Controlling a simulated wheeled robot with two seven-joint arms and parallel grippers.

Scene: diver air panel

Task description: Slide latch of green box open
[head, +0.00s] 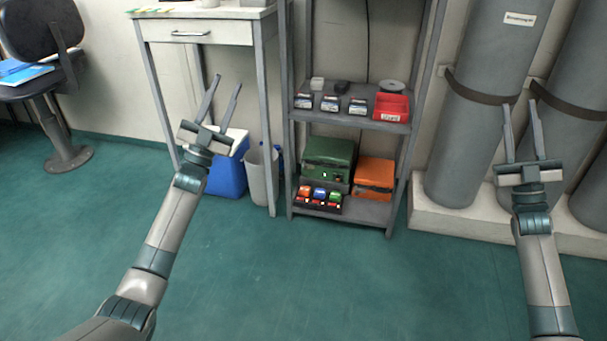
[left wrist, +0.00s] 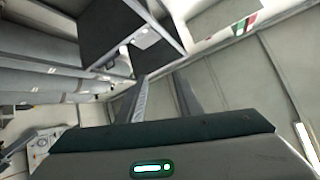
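A dark green box (head: 328,153) stands on the lowest shelf of the grey rack in the head view. Its latch is too small to make out clearly; a small light green spot shows on its front. My left gripper (head: 226,88) is open and empty, up and to the left of the box, in front of the desk. It also shows in the left wrist view (left wrist: 165,92), with nothing between the fingers. My right gripper (head: 522,112) is open and empty, far to the right of the box, in front of the grey cylinders.
An orange box (head: 374,174) sits right of the green box. A small rack of coloured items (head: 319,197) stands before it. A red bin (head: 391,106) is on the shelf above. A grey waste bin (head: 260,172) and blue cooler (head: 228,172) stand left. The floor in front is clear.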

